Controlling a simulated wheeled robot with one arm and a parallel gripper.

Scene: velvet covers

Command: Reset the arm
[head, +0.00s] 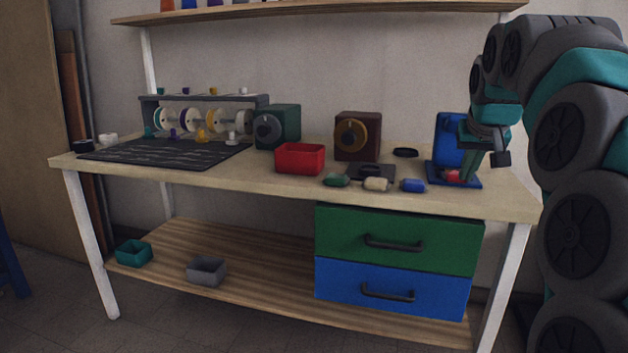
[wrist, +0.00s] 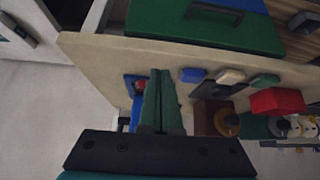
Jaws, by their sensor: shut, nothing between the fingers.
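My arm rises along the right side of the head view and bends over the right end of the workbench. My gripper (head: 468,176) points down over the blue stand (head: 440,174), close to a small red object (head: 453,175) on its base. In the wrist view my gripper's green fingers (wrist: 161,75) are together with nothing between them. The red object (wrist: 139,85) shows just beside the fingertips there. I cannot tell whether the fingers touch it.
The workbench (head: 270,183) holds a red bin (head: 300,159), a brown box with a dial (head: 358,136), a green box (head: 278,128), and a black mat (head: 165,153). Green, cream and blue small pieces lie along the front edge. Green and blue drawers (head: 398,240) are below.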

